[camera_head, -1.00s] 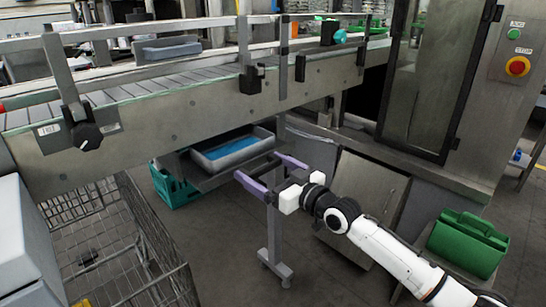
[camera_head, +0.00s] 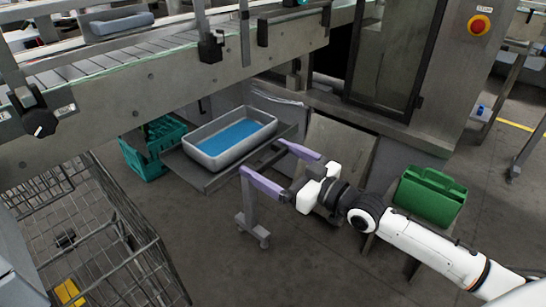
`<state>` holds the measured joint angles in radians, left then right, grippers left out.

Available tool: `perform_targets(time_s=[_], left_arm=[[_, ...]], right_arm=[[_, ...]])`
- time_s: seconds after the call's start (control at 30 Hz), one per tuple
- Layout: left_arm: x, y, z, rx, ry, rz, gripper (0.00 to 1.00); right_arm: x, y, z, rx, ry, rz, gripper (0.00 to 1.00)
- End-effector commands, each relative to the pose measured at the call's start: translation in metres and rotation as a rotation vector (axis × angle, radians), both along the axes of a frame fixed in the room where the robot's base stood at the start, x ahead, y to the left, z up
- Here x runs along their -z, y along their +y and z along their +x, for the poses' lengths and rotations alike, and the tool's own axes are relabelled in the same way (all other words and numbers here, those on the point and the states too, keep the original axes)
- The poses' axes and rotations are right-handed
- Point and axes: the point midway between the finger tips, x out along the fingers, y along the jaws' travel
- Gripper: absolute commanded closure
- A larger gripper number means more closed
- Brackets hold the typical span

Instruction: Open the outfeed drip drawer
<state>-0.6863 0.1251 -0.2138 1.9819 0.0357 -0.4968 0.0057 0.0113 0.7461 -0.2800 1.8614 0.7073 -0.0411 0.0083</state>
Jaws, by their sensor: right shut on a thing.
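The outfeed drip drawer (camera_head: 196,178) is a flat grey metal tray that sticks out from under the conveyor. It carries a grey open bin (camera_head: 203,159) with blue liquid or lining in it. A dark handle bar (camera_head: 264,160) runs along the drawer's front right edge. The drawer's back end is hidden under the conveyor. My left gripper is not in view.
A teal crate (camera_head: 150,158) stands on the floor left of the drawer. A wire cage cart (camera_head: 110,235) is at lower left. A grey stand (camera_head: 248,215) is just below my right gripper. A green box (camera_head: 430,197) is at right.

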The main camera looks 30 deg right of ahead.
Motion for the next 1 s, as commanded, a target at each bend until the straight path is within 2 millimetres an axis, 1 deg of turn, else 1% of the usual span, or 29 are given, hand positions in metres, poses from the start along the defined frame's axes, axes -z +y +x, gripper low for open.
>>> perform_targets(time_s=[0.17,0.2,0.23,0.47,0.57,0.67,1.0], left_arm=[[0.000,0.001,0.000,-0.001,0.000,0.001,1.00],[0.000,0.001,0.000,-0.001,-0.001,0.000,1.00],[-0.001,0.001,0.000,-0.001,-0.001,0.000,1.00],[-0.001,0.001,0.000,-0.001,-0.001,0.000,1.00],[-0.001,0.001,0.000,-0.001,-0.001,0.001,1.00],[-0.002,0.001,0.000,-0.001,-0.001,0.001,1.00],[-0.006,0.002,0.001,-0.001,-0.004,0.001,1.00]], right_arm=[[0.000,0.000,-0.001,0.000,0.001,0.002,0.46],[0.000,0.000,-0.001,0.000,0.001,0.002,0.05],[0.000,0.000,-0.001,0.000,0.001,0.002,0.00],[0.000,0.000,-0.001,0.000,0.000,0.001,0.00],[0.001,-0.002,-0.005,0.000,0.002,-0.001,0.00],[0.002,-0.006,-0.014,0.001,0.003,-0.001,0.00],[0.002,-0.027,-0.066,-0.001,0.006,-0.002,0.00]])
